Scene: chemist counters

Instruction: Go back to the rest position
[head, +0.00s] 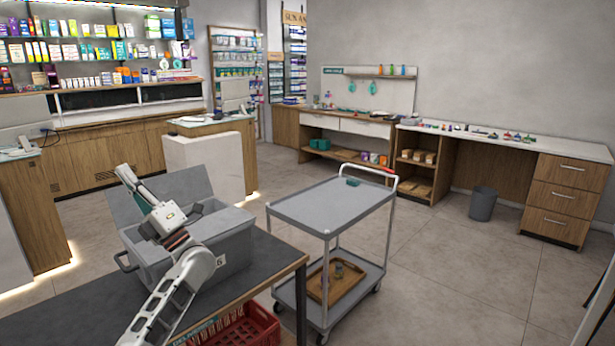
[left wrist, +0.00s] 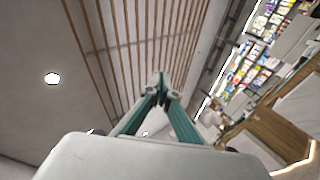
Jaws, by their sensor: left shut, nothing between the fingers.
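My left gripper (head: 128,178) is raised above the grey box on the dark table, its fingers pointing up and to the left. In the left wrist view its two green fingers (left wrist: 160,90) meet at the tips, with nothing between them. Behind the fingers that view shows the slatted ceiling and the lit shelves. My right gripper is in neither view.
The grey box (head: 225,243) stands with its lid up on the dark table (head: 262,284). A red crate (head: 240,329) is below.

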